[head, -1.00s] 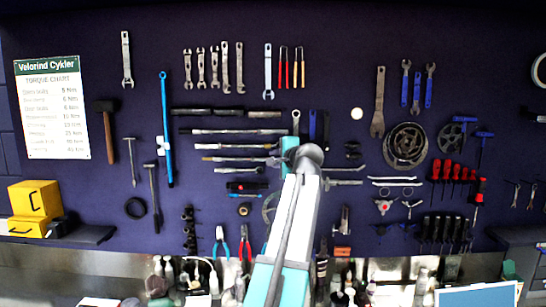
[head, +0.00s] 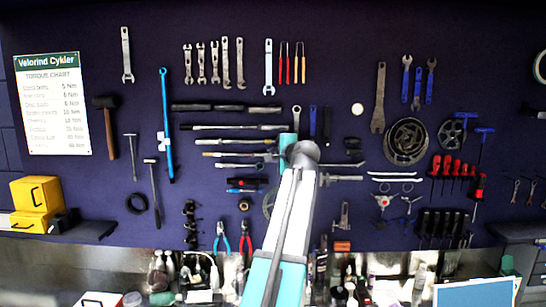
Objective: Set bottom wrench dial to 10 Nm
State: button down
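Several long wrench-like tools hang horizontally in a stack on the dark wall panel, left of my arm in the head view. The top one is a dark bar (head: 226,108), and silver ones (head: 232,127) hang below it. Dials and scale marks are too small to read, and I cannot tell which tool is the bottom wrench. My white and teal arm rises in front of the wall. My gripper is not visible; it may be hidden behind the arm.
A torque chart (head: 53,104) hangs at left; its small text is blurred. Yellow boxes (head: 36,200) sit on a shelf at lower left. Spanners, a sprocket (head: 407,141) and screwdrivers (head: 454,167) cover the wall. Bottles crowd the counter below.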

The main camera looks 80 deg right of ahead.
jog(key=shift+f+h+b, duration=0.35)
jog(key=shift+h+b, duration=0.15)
jog(key=shift+b, duration=1.4)
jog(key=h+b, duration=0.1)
jog(key=b, duration=0.2)
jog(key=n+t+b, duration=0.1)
jog(key=b, duration=0.2)
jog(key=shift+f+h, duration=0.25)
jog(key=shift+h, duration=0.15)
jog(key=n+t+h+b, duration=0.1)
jog(key=b, duration=0.9)
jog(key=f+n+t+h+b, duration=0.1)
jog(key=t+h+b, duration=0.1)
jog(key=b, duration=0.8)
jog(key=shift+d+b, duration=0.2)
jog(key=shift+b, duration=0.2)
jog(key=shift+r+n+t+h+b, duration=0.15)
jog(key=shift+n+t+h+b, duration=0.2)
jog(key=shift+b, duration=0.8)
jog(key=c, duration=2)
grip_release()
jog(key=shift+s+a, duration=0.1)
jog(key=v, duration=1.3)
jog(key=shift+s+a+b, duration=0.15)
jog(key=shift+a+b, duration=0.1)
jog(key=shift+b, duration=0.1)
